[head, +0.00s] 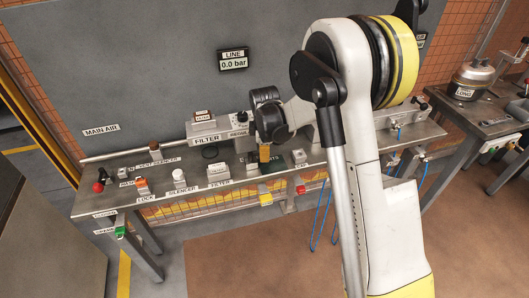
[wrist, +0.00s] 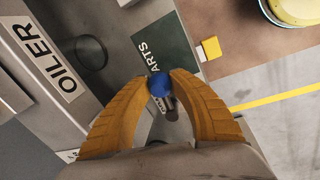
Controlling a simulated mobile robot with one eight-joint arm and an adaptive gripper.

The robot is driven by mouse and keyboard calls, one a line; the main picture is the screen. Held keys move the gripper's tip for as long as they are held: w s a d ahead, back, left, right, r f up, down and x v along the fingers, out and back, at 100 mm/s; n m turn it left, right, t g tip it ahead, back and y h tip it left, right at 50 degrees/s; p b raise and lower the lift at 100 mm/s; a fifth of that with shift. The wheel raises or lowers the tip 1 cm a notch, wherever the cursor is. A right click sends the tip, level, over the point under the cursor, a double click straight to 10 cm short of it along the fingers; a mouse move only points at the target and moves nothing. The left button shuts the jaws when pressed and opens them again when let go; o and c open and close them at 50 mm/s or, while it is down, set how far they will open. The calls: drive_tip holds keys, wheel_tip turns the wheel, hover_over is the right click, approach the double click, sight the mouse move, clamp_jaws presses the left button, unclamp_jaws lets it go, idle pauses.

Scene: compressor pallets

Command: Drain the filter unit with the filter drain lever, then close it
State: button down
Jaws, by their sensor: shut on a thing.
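In the wrist view my gripper (wrist: 160,86) has both orange fingers curved inward, with their tips against a small blue round knob (wrist: 160,84). A grey metal piece shows just below the knob. In the head view my gripper (head: 264,153) hangs over the bench near the green parts mat, right of the filter unit (head: 204,126). The unit has a FILTER sign (head: 204,139) and a dark round bowl (head: 209,152) under it. A second FILTER label (head: 219,183) lies at the bench front. I cannot tell which part the blue knob belongs to.
The LINE display (head: 233,60) reads 0.0 bar. A red knob (head: 98,187), an orange-topped block (head: 142,184) and a white silencer (head: 179,177) stand at the bench's left. The OILER sign (wrist: 50,57) and green mat (wrist: 165,50) lie close to my fingers.

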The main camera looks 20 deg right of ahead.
drive_tip(key=m, duration=0.1)
drive_tip(key=s+m, duration=0.1)
drive_tip(key=m, duration=0.1)
drive_tip(key=shift+s+a+m+h, duration=0.25)
drive_tip(key=shift+s+m+h, duration=0.05)
drive_tip(key=shift+s+m, duration=0.1)
drive_tip(key=m, duration=0.1)
drive_tip(key=s+m, duration=0.1)
drive_tip(key=m, duration=0.1)
drive_tip(key=a+m+g, duration=0.1)
drive_tip(key=shift+s+a+m+h, duration=0.1)
drive_tip(key=shift+s+m+h, duration=0.2)
drive_tip(key=shift+h, duration=0.1)
drive_tip(key=m, duration=0.1)
drive_tip(key=a+m, duration=0.1)
drive_tip(key=m, duration=0.1)
drive_tip(key=shift+s+a+m+g, duration=0.15)
drive_tip(key=shift+s+m+g, duration=0.15)
drive_tip(key=shift+s+g, duration=0.1)
drive_tip(key=shift+s+a+m+g, duration=0.15)
drive_tip(key=shift+a+m, duration=0.2)
drive_tip(key=shift+m, duration=0.45)
drive_tip(key=shift+w+a+m+g, duration=0.1)
drive_tip(key=shift+a+m, duration=0.2)
drive_tip(key=shift+m, duration=0.5)
drive_tip(key=shift+s+a+m+g, duration=0.15)
drive_tip(key=shift+a+m, duration=0.2)
drive_tip(key=shift+m, duration=0.45)
drive_tip(key=shift+w, duration=0.1)
